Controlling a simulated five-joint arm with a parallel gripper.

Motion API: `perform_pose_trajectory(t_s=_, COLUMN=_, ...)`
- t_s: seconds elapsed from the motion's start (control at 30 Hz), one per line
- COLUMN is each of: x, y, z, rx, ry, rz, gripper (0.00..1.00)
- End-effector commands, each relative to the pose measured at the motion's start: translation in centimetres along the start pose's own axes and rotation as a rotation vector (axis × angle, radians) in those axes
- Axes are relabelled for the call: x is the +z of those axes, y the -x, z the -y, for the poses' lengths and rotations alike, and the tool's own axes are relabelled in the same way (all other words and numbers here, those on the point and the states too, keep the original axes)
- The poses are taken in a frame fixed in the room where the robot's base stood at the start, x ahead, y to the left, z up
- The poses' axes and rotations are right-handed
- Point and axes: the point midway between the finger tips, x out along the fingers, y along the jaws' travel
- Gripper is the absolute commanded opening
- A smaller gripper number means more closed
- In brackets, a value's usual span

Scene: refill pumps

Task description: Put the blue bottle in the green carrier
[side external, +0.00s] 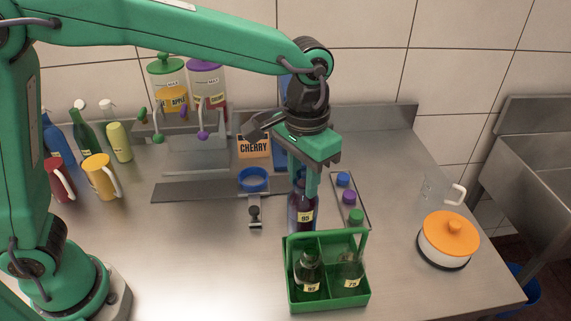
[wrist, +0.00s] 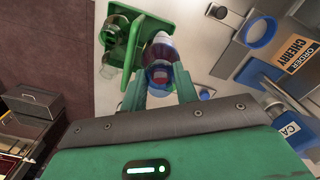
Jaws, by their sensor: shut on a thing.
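My gripper (side external: 304,186) points down and is shut on the blue bottle (side external: 302,212), a dark blue-purple upright bottle with a pale label. In the wrist view the bottle (wrist: 160,50) sits between both fingers. The green carrier (side external: 328,302) stands at the front of the counter, just in front of the bottle in the side view. The carrier also shows in the wrist view (wrist: 134,40), left of the bottle.
A blue ring (side external: 253,179) and a cherry order card (side external: 254,146) are to the left. An orange-lidded pot (side external: 447,238) stands right. The front left counter is clear.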

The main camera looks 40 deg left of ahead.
Motion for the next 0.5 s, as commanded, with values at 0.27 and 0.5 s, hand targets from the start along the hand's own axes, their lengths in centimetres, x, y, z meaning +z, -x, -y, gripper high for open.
perform_pose_trajectory(t_s=0.27, x=0.35, y=-0.73, z=-1.30, rx=0.001, ry=-0.035, rz=-0.003, gripper=0.00)
perform_pose_trajectory(t_s=0.5, x=0.33, y=-1.24, z=-1.26, rx=0.001, ry=-0.033, rz=-0.002, gripper=0.00)
